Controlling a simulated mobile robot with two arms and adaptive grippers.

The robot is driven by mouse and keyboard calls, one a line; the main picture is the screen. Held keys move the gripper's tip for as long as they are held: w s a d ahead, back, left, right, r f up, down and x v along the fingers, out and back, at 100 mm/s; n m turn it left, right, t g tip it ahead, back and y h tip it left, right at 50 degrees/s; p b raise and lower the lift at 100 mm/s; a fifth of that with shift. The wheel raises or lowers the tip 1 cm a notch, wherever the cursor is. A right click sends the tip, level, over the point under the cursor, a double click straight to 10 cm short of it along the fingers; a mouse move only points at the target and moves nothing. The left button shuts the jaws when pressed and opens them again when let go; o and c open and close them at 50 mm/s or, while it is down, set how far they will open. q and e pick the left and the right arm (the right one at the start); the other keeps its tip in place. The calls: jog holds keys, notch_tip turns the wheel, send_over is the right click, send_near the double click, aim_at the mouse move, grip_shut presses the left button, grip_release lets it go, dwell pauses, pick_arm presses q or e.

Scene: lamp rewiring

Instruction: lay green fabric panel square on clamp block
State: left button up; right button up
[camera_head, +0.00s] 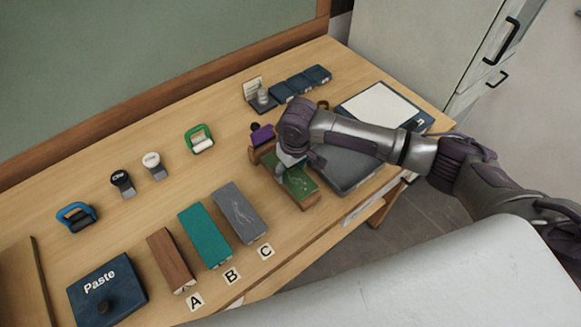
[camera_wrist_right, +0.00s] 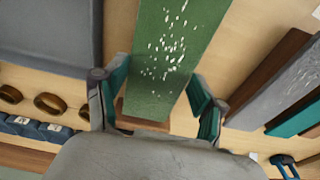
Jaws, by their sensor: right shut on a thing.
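The green fabric panel (camera_head: 299,184), a flat dark green strip with pale flecks, lies over a brown wooden clamp block (camera_head: 308,203) right of the middle of the head view. In the right wrist view the panel (camera_wrist_right: 180,50) runs between the fingers, with brown wood (camera_wrist_right: 140,123) showing beyond its near end. My right gripper (camera_head: 287,161) is over the panel's far part, its fingers (camera_wrist_right: 152,105) on either side and shut on it. The contact between panel and block is partly hidden by the gripper. My left gripper is not in view.
Brown, teal (camera_head: 205,235) and grey (camera_head: 240,212) blocks stand left of the clamp block, by cards A, B and C. A grey slab (camera_head: 345,172) lies close on its right. A purple item (camera_head: 262,135) is behind it. The Paste box (camera_head: 105,290) is front left.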

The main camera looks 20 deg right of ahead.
jog(key=shift+f, duration=0.25)
jog(key=o, duration=1.2)
notch_tip(320, 180, up, 5)
jog(key=p, duration=0.6)
jog(key=shift+r, duration=0.2)
jog(key=shift+r+p, duration=0.3)
jog(key=shift+r, duration=1)
